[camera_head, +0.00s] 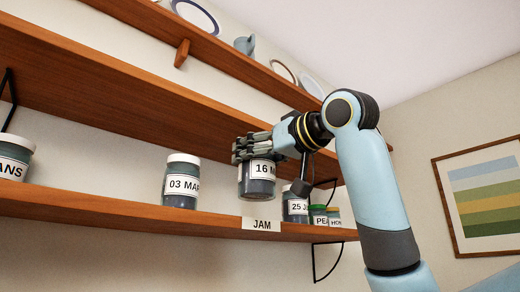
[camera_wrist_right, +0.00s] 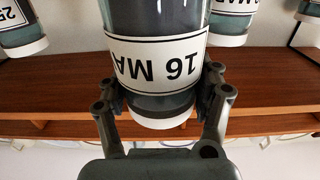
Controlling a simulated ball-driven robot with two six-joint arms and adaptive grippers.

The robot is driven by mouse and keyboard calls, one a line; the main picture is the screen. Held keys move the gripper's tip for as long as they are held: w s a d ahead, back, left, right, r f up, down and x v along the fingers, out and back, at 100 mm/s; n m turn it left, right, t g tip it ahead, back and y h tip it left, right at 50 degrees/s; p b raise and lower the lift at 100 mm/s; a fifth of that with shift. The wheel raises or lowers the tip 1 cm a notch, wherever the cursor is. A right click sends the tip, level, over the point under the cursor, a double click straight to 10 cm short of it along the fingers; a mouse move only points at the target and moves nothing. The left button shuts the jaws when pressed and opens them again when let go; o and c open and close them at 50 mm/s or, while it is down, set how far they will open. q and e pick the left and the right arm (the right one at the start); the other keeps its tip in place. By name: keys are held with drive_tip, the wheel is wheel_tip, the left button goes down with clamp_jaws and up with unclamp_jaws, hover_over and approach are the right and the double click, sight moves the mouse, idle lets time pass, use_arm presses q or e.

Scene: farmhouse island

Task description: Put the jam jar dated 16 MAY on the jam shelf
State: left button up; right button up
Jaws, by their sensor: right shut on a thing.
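The jam jar labelled "16 M…" (camera_head: 258,189), with blue-grey contents, hangs upright in my right gripper (camera_head: 253,148). The fingers close around its upper part and hide its lid in the head view. The right wrist view shows the same jar (camera_wrist_right: 152,68) inverted, its label reading "16 MA" and its white lid end between the two fingers (camera_wrist_right: 160,95). The jar is over the lower shelf (camera_head: 110,203), above the "JAM" tag (camera_head: 262,225). Its base looks slightly above the board; contact is hard to judge. My left gripper is out of view.
A "03 MAR" jar (camera_head: 181,183) stands left of the held jar, and a "25 J…" jar (camera_head: 295,207) close to its right. An "…ANS" jar (camera_head: 13,160) is far left. An upper shelf (camera_head: 130,85) runs overhead.

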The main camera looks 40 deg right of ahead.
drive_tip(key=shift+w+d+f+p, duration=0.2)
drive_tip(key=shift+w+d+p, duration=0.55)
drive_tip(key=shift+w, duration=1.3)
drive_tip(key=shift+w+d+f+p, duration=0.2)
drive_tip(key=shift+w+d+p, duration=0.15)
drive_tip(key=shift+w+d, duration=1.25)
drive_tip(key=shift+w+d+f+p, duration=0.2)
drive_tip(key=shift+w+d+p, duration=0.35)
drive_tip(key=shift+w, duration=1.9)
drive_tip(key=shift+f+b, duration=0.3)
drive_tip(key=shift+f, duration=0.25)
drive_tip(key=o, duration=1.6)
drive_tip(key=shift+o, duration=0.2)
drive_tip(key=shift+f, duration=0.1)
drive_tip(key=shift+s, duration=0.1)
